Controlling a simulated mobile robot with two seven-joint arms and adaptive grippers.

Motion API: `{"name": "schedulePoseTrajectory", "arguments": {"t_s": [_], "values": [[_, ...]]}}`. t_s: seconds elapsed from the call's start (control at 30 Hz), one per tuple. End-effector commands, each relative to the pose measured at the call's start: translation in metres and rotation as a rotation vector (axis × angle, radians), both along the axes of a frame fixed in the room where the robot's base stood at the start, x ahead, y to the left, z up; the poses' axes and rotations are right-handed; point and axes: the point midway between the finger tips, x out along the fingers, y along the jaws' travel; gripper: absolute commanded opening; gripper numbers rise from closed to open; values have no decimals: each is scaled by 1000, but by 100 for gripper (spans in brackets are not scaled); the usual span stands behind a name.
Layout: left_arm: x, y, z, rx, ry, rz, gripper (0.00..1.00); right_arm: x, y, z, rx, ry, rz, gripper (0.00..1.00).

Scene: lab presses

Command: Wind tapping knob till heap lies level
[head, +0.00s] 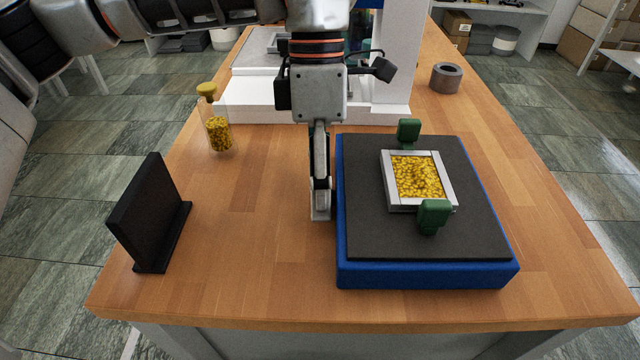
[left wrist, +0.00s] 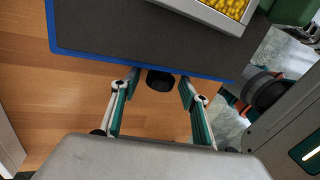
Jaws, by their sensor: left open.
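The tapping table has a blue base (head: 430,277) and a dark grey top (head: 375,235). On it sits a light metal square mould (head: 447,180) with green blocks at its far (head: 408,131) and near (head: 434,216) sides. Yellow granules (head: 418,177) fill it; I cannot tell whether their surface is level. A black knob (left wrist: 160,80) sticks out from the blue base's side in the left wrist view; my gripper hides it in the head view. My left gripper (head: 320,214) points down beside the base's left side, open, its fingertips (left wrist: 159,84) on either side of the knob.
A glass bottle of yellow granules (head: 219,133) with a yellow stopper stands back left. A black upright plate (head: 150,210) stands front left. A white press (head: 250,100) is behind, a grey ring (head: 446,77) back right. The wooden table (head: 250,260) is clear between.

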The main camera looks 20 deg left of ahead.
Motion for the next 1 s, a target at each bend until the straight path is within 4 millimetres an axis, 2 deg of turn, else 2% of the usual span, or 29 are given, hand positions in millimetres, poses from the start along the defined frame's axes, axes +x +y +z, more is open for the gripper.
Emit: {"name": "schedulePoseTrajectory", "arguments": {"t_s": [0.03,0.07,0.1,0.2,0.57,0.7,0.77,1.0], "values": [[0,0,0,0,0,0,45,0,0,0,0,-1,0,46],[0,0,0,0,0,0,40,0,0,0,0,-1,0,46],[0,0,0,0,0,0,29,0,0,0,0,-1,0,46],[0,0,0,0,0,0,7,0,0,0,0,-1,0,46],[-1,0,5,12,-44,-1,7,7,-3,11,-13,-19,0,46],[-3,0,9,33,-116,-3,7,6,-13,13,-38,-15,-6,46],[-4,-1,11,44,-156,-4,7,-3,-16,5,-45,6,-10,46],[-7,-2,11,96,-328,-6,7,-5,-23,8,-58,14,-26,46]]}}
